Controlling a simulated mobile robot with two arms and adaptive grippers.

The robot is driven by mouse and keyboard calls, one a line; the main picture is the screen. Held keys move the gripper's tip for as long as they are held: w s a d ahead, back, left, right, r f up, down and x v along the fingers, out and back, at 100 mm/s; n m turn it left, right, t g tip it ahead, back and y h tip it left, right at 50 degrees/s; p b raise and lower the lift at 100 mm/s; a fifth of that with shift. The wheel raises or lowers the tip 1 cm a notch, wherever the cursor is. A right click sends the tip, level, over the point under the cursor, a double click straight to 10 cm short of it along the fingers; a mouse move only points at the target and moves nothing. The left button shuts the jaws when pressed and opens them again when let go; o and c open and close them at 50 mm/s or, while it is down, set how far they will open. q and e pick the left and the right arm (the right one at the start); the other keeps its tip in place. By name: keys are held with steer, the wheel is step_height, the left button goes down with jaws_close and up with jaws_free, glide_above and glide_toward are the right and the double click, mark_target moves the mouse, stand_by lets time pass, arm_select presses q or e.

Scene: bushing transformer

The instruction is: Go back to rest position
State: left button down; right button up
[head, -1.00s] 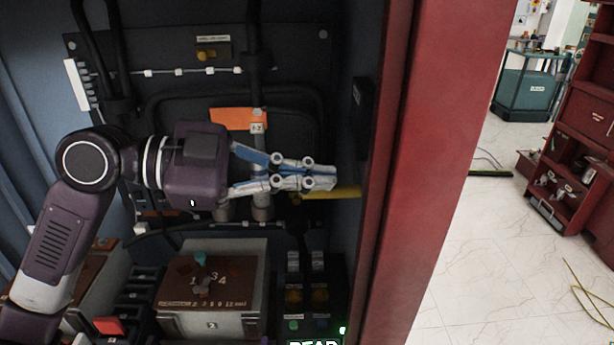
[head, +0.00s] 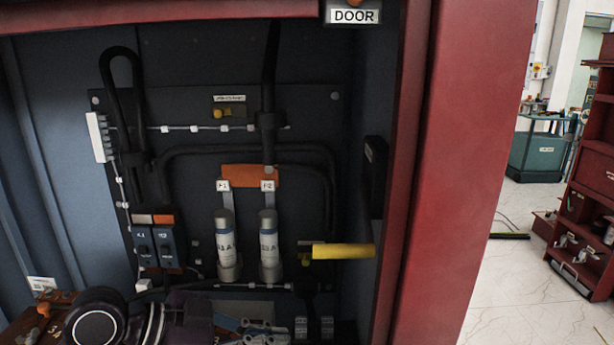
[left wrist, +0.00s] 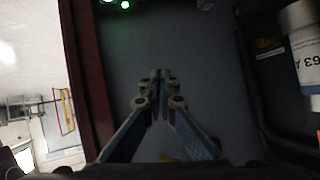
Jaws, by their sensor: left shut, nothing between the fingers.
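My left gripper (head: 252,331) is at the bottom edge of the head view, low in front of the cabinet, and is partly cut off. Its fingers are together with nothing between them. In the left wrist view the closed fingers (left wrist: 160,85) point along a grey cabinet wall. My right gripper is in neither view.
The cabinet holds two fuses (head: 226,245) under an orange block (head: 250,176), two blue breakers (head: 158,246) and a yellow handle (head: 342,251). The red door frame (head: 440,170) stands to the right. Clear floor (head: 510,290) and a red shelf (head: 590,200) lie beyond.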

arm_select(q)
steer(key=s+a+f+n+y, duration=0.2)
steer(key=s+f+n, duration=0.1)
steer(key=f, duration=0.6)
steer(key=s+a+f+n+y, duration=0.2)
steer(key=s+f+n+y, duration=0.15)
steer(key=f, duration=0.55)
steer(key=s+a+f+n+g+y, duration=0.1)
steer(key=s+a+f+n+y, duration=0.3)
steer(key=s, duration=0.4)
steer(key=s+a+f+n+y, duration=0.2)
steer(key=s+a+f+n, duration=0.1)
steer(key=s+a+f, duration=0.4)
step_height(320, 180, down, 24)
steer(key=s+g, duration=0.1)
steer(key=g, duration=0.1)
steer(key=s+a+f, duration=0.2)
steer(key=s+f, duration=1.5)
steer(key=s, duration=0.1)
steer(key=shift+a+f+g, duration=0.25)
steer(key=shift+f+g, duration=0.15)
